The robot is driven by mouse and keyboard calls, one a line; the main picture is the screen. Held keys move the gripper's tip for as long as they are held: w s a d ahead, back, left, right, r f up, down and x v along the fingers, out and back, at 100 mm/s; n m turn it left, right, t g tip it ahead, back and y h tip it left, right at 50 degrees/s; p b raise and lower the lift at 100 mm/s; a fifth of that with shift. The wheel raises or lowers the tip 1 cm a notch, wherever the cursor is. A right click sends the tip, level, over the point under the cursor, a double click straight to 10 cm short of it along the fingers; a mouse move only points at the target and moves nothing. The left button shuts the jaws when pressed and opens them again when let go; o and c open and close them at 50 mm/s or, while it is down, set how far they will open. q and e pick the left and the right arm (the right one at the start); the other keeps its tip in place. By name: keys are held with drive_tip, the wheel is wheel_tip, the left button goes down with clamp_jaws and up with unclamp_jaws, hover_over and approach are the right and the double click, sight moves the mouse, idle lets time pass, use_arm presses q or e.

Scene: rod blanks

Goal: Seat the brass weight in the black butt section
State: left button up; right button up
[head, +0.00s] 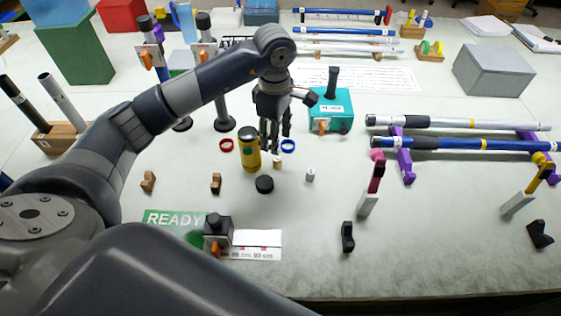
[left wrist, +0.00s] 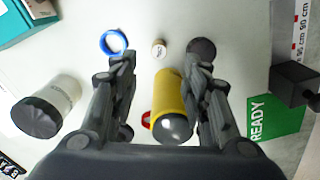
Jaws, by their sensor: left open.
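A small pale brass-coloured cylinder (head: 277,162), which looks like the brass weight, stands on the table beside a yellow can (head: 249,148). It also shows in the left wrist view (left wrist: 158,48), near the line between my fingertips. My left gripper (head: 273,143) is open and empty above the table, just beyond the small cylinder; its fingers also frame the left wrist view (left wrist: 161,62). A dark tube (head: 20,98) leans in a wooden block at the far left; I cannot tell whether it is the black butt section. My right gripper is not in view.
A blue ring (head: 288,145), red ring (head: 226,145), black disc (head: 264,184) and small grey cylinder (head: 310,175) lie near the gripper. A teal box (head: 332,108) stands behind it. Rods rest on purple supports (head: 404,160) at right.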

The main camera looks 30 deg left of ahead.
sight(277, 158)
use_arm(q)
wheel_tip(277, 158, down, 3)
drive_tip(key=shift+f, duration=0.2)
drive_tip(key=shift+d+f+p, duration=0.1)
drive_tip(key=shift+f+p, duration=0.45)
drive_tip(key=shift+f, duration=0.1)
wheel_tip(277, 158, down, 4)
drive_tip(key=shift+w+p, duration=0.1)
drive_tip(key=shift+p, duration=0.5)
drive_tip(key=shift+c, duration=0.9)
clamp_jaws()
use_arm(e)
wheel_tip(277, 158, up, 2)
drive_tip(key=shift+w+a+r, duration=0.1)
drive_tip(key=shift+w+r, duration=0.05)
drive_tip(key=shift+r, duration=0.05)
